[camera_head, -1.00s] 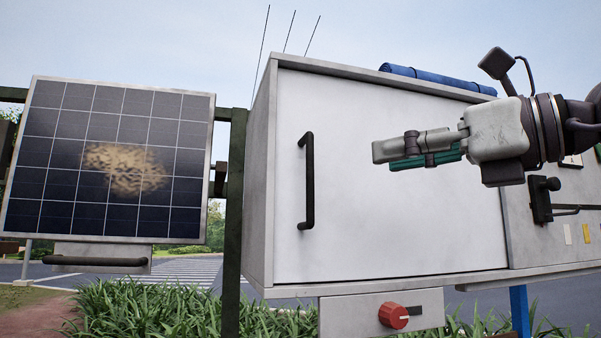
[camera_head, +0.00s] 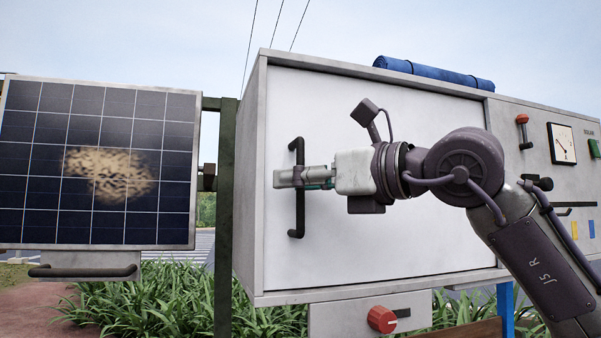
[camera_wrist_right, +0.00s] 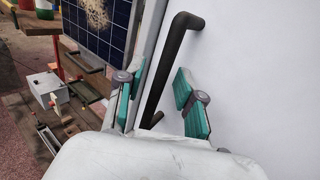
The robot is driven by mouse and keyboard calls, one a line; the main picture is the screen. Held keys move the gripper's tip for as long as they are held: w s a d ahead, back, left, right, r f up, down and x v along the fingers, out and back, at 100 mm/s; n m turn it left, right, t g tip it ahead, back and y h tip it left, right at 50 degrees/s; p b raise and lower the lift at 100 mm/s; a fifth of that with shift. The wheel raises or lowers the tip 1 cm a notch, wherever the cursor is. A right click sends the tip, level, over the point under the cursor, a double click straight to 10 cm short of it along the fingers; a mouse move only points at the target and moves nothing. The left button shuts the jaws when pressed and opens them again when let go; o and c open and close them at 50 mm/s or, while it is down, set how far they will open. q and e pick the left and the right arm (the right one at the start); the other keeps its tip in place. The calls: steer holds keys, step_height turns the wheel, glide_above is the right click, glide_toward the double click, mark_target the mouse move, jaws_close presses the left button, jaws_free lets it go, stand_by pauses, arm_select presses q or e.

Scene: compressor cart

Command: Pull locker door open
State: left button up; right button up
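The locker door (camera_head: 390,220) is a white panel in a grey cabinet and looks shut. Its black vertical bar handle (camera_head: 300,215) is near the left edge. My right gripper (camera_head: 290,178) is at the handle's upper half in the head view. In the right wrist view, the green-padded fingers of the right gripper (camera_wrist_right: 158,98) are spread apart. The handle (camera_wrist_right: 172,65) passes between them there, and I see no finger closed on it. My left gripper is in neither view.
A solar panel (camera_head: 95,165) with a dirty patch stands left of the cabinet, beyond a dark green post (camera_head: 226,200). A red knob (camera_head: 381,319) sits below the door. A blue roll (camera_head: 432,72) lies on top. Gauges and levers are at the right.

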jaws_close()
steer(key=shift+d, duration=0.1)
stand_by(0.3)
